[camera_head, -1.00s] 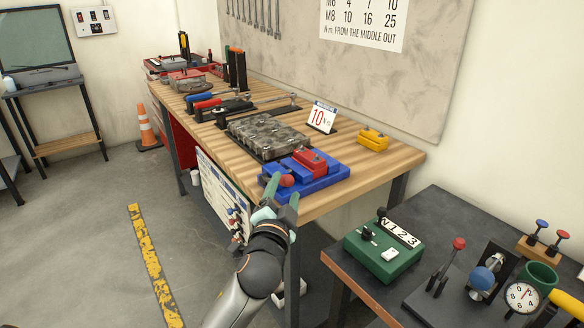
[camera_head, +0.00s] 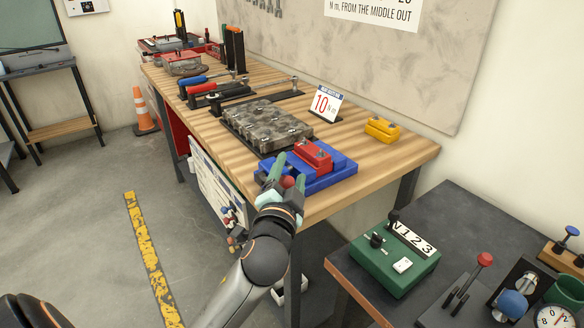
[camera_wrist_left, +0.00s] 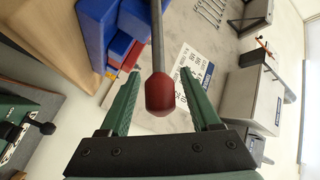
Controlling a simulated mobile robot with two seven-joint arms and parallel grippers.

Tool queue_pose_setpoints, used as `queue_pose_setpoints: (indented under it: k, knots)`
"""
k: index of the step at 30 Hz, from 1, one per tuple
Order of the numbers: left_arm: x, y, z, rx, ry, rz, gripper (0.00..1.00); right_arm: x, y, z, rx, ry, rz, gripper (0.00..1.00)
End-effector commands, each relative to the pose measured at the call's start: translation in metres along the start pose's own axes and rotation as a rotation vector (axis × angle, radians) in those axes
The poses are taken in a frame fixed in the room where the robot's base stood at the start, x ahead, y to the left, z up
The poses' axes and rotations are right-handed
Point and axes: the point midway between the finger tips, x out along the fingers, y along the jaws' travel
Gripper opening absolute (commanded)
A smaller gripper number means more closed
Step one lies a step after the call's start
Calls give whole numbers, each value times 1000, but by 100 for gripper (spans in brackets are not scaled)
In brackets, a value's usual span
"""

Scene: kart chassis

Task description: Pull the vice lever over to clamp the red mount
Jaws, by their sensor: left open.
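The blue vice (camera_head: 335,176) sits at the near end of the wooden bench, with the red mount (camera_head: 314,153) in it. The vice lever's red knob (camera_head: 288,181) is at the vice's near left side. My left gripper (camera_head: 287,176) is open there, its green fingers on either side of the knob. In the left wrist view the knob (camera_wrist_left: 160,94) hangs between the spread fingers, with visible gaps on both sides. The grey lever rod (camera_wrist_left: 157,35) runs up from it. The red mount (camera_wrist_left: 120,46) is partly hidden by blue vice parts. My right gripper is out of view.
A grey metal casting (camera_head: 265,125) lies behind the vice, with a 10 N m sign (camera_head: 325,103) and a yellow block (camera_head: 382,129) nearby. A dark side table with a green box (camera_head: 395,258) stands at right. Bare bench top lies right of the vice.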

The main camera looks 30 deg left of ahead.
Motion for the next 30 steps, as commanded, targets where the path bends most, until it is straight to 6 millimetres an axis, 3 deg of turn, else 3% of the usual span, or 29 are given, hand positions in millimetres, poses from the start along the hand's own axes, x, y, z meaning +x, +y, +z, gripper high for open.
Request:
queue_pose_setpoints:
  k: [10,27,30]
  knots:
    - [-1,0,0,0,0,0,64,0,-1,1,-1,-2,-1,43]
    - [-1,0,0,0,0,0,1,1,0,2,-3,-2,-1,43]
    - [-1,0,0,0,0,1,0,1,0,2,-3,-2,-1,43]
